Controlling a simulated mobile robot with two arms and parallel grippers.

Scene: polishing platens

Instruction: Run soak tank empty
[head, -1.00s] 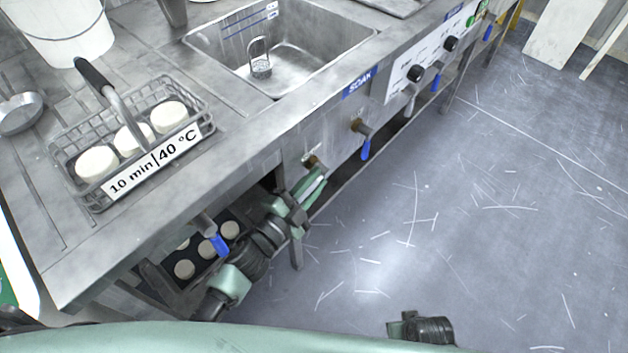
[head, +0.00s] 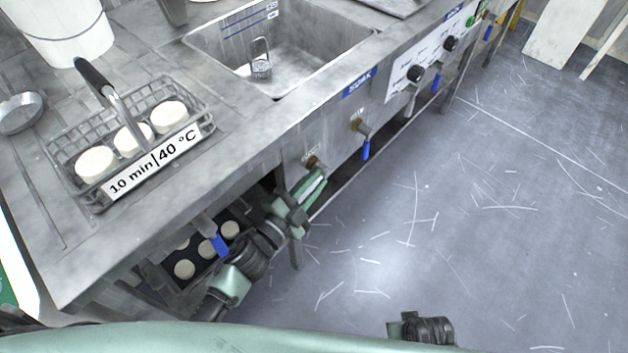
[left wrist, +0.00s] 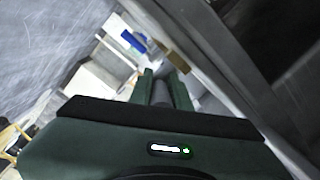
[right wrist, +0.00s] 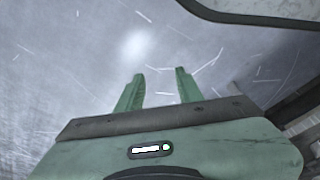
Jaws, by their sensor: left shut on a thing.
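My left gripper (head: 314,184) is at the bench front, just below a brass valve fitting (head: 315,163). In the left wrist view its fingers are shut around a grey cylindrical handle (left wrist: 161,93), mostly hidden in the head view. My right gripper (right wrist: 162,85) is open and empty over the floor in the right wrist view.
Another valve with a blue lever (head: 365,149) is to the right, then a control panel (head: 415,70). A wire basket (head: 205,112) with three white discs stands on the bench by a white bucket (head: 65,30). A black tray (head: 178,281) sits underneath.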

